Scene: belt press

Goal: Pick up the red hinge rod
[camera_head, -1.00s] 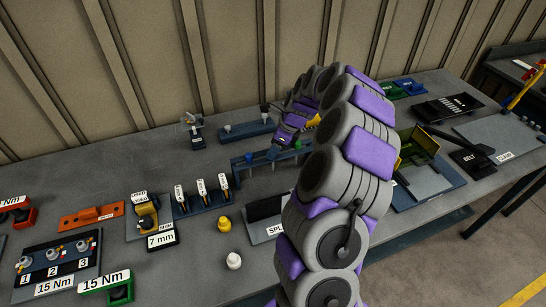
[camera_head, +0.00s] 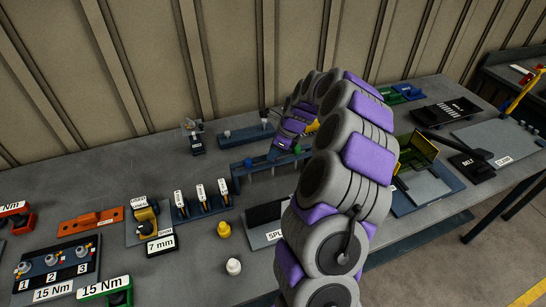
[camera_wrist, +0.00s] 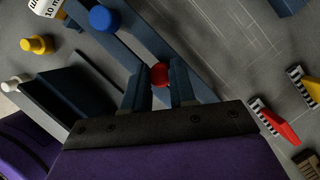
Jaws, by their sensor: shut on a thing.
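The red hinge rod (camera_wrist: 160,73) shows in the wrist view as a round red head between the two dark fingers of my gripper (camera_wrist: 159,88). The fingers are closed on it from both sides. Its shaft below the head is hidden. It sits at the blue rack (camera_wrist: 120,44), whose rails run diagonally past it; I cannot tell whether it is clear of the rack. In the head view my gripper (camera_head: 274,153) is over the blue rack (camera_head: 240,172), and the rod cannot be made out there.
A blue knob (camera_wrist: 104,18) stands on the rack near the rod. Yellow (camera_head: 224,229) and white (camera_head: 233,266) knobs stand in front. A red-handled tool (camera_wrist: 275,124) lies right in the wrist view. The green-walled fixture (camera_head: 418,158) is right of my arm.

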